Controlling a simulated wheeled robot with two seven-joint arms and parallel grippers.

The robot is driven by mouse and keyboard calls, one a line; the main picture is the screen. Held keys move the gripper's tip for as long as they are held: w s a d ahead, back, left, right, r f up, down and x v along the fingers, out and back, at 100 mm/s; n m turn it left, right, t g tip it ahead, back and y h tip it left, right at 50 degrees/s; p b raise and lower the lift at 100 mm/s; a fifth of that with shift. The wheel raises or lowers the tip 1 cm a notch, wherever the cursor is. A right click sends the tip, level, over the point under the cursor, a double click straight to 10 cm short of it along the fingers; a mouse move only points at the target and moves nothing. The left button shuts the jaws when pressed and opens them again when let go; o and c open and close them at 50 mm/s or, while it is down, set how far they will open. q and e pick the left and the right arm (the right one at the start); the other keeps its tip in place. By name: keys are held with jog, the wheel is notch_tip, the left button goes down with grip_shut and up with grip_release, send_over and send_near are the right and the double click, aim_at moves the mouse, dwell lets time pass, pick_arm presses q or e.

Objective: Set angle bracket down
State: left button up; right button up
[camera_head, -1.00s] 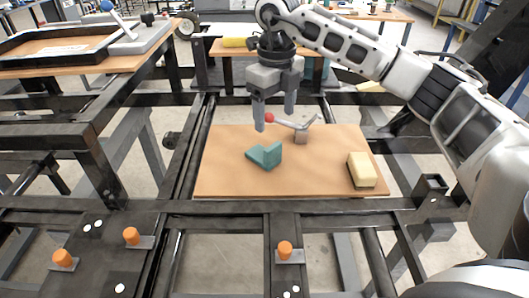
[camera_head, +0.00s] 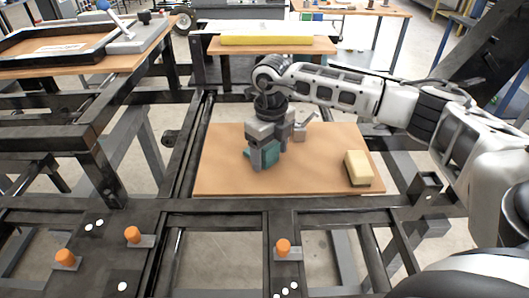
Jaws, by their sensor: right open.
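The teal angle bracket (camera_head: 270,155) rests on the brown board (camera_head: 225,179), near its middle. My right gripper (camera_head: 266,157) is down at the bracket with its jaws open, and its fingers hide part of the bracket. I cannot tell whether the fingers touch it. My left gripper is not in view.
A cream block (camera_head: 358,168) sits at the board's right side. A grey lever-like part (camera_head: 300,131) stands behind my right gripper, partly hidden. Orange knobs (camera_head: 133,234) stand on the dark frame in front. The board's left part is clear.

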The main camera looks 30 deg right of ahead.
jog(key=shift+c, duration=0.3)
jog(key=shift+r, duration=0.1)
jog(key=c, duration=1.2)
jog(key=shift+c, duration=0.2)
